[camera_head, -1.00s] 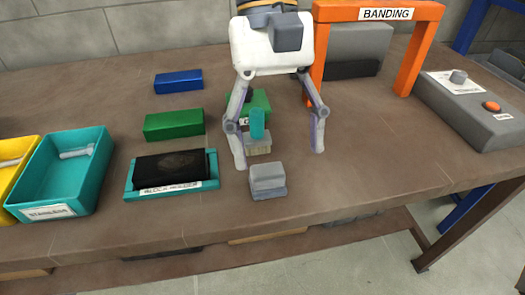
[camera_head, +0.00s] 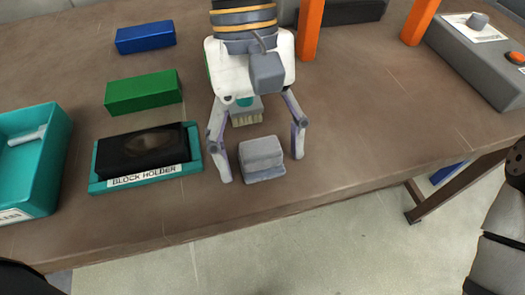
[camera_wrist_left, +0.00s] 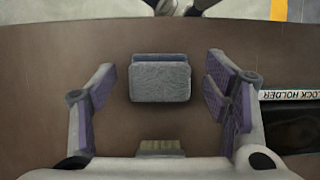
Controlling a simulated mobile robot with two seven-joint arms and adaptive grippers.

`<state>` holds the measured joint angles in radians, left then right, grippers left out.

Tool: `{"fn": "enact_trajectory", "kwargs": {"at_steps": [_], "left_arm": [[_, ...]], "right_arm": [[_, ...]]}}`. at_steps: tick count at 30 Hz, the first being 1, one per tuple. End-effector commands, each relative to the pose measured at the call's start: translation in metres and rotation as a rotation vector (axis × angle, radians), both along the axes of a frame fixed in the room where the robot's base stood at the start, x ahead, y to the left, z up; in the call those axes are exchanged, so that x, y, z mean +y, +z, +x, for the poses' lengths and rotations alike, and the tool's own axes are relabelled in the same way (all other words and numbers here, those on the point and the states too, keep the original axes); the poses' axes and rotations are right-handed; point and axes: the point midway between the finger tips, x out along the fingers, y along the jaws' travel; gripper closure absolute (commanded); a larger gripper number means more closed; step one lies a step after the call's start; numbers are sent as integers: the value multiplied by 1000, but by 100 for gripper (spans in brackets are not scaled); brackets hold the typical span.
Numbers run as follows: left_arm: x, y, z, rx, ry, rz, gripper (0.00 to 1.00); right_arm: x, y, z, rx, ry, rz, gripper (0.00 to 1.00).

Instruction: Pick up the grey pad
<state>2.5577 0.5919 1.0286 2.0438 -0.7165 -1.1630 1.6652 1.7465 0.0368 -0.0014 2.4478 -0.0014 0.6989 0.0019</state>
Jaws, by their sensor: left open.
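The grey pad (camera_head: 262,158) is a small block with a rough grey top and a bluish-grey lower part. It lies near the table's front edge, to the right of the block holder. My left gripper (camera_head: 262,168) is open above it, with one finger on each side in the head view. In the left wrist view the pad (camera_wrist_left: 160,80) sits between the spread fingers of the left gripper (camera_wrist_left: 160,88), with a gap on both sides. My right gripper is not in view.
A brush (camera_head: 246,112) with pale bristles stands just behind the pad. The teal block holder (camera_head: 146,178) carries a black block. Green (camera_head: 143,92) and blue (camera_head: 146,37) blocks lie behind it. A teal bin (camera_head: 52,165) is at left. The table right of the pad is clear.

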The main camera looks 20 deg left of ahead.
Motion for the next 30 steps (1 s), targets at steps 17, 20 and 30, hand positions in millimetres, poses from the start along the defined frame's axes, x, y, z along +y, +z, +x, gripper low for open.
{"fn": "enact_trajectory", "kwargs": {"at_steps": [17,20,30], "left_arm": [[-1,-1,-1,-3,1,-1,82],[-1,-1,-1,-3,1,0,82],[1,45,-7,-19,0,1,82]], "right_arm": [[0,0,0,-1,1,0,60],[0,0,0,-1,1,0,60],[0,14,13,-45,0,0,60]]}}
